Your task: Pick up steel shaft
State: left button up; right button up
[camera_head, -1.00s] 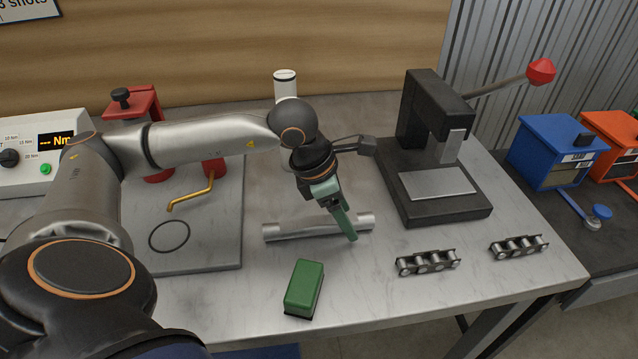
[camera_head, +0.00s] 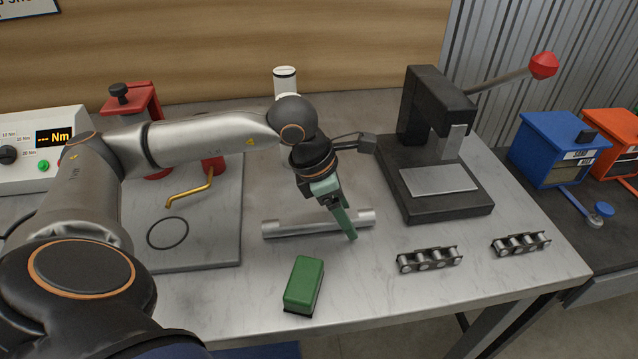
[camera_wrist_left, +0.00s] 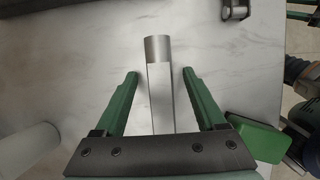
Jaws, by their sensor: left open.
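The steel shaft (camera_head: 295,227) is a bright grey stepped bar lying flat on the light worktop, its length running left to right in the head view. My left gripper (camera_head: 350,235) has green fingers and points down over the shaft's right half. In the left wrist view the shaft (camera_wrist_left: 160,85) lies between the two spread fingers of the left gripper (camera_wrist_left: 160,75), with a gap on each side. The gripper is open and the shaft's near end is hidden behind the gripper body.
A green block (camera_head: 304,285) lies in front of the shaft. A black press (camera_head: 435,205) stands at the right, with chain pieces (camera_head: 430,259) before it. A grey plate (camera_head: 220,250) with a yellow bent rod (camera_head: 190,191) lies left. A white cylinder (camera_head: 285,82) stands behind.

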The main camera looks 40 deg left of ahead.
pick_arm(q)
grip_shut()
dwell(0.6)
jog(key=shift+r, duration=0.15)
dwell(0.7)
